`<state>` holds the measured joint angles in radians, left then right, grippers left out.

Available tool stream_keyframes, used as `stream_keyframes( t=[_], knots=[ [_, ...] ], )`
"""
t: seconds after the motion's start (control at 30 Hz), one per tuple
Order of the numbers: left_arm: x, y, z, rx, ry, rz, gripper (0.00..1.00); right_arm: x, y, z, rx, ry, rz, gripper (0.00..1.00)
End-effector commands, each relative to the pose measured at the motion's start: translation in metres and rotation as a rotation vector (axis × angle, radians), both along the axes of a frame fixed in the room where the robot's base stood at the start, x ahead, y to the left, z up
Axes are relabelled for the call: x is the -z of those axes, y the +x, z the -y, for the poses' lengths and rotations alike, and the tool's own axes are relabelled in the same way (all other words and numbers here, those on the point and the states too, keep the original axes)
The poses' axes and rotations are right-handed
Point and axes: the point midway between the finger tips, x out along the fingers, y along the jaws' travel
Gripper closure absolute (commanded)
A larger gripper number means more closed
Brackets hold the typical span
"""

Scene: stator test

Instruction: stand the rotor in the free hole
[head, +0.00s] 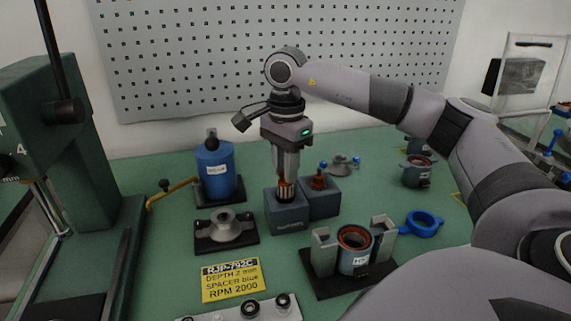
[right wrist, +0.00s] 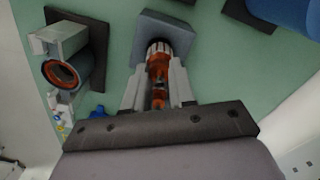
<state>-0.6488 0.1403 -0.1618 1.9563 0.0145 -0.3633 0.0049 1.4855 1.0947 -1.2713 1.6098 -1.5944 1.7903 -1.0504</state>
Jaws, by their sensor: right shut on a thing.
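My right gripper (head: 287,172) points straight down and is shut on the rotor (head: 286,194), which has copper-orange windings and a dark banded body. The rotor is upright, with its lower end at the top of the front grey block (head: 288,221). How deep it sits in that block's hole is hidden. In the right wrist view the rotor (right wrist: 158,62) lies between the fingers (right wrist: 158,92), its far end against the grey block (right wrist: 148,24). A second grey block (head: 325,207) touches the first at the right and bears another copper-coloured part (head: 318,182). My left gripper is out of view.
A stator (head: 354,261) stands in a fixture (head: 383,232) at front right, a blue ring (head: 422,222) beyond it. A blue canister (head: 215,170) and a flanged grey part (head: 225,227) stand left. A yellow sign (head: 231,280) lies in front; a green press (head: 85,150) is far left.

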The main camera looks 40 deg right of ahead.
Motion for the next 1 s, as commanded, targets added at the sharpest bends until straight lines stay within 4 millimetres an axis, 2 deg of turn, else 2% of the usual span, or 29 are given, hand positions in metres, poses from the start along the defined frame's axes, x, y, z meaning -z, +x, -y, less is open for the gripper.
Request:
stream_keyframes(
  t=[0.23,0.8,1.0],
  knots=[
    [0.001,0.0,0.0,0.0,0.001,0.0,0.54,0.001,0.0,0.0,0.0,0.0,0.001,0.95],
    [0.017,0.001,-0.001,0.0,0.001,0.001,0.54,0.026,0.0,0.0,0.0,0.0,0.0,0.95],
    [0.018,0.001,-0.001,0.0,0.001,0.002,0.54,0.028,0.0,0.0,0.0,0.0,0.001,0.95]
  ],
)
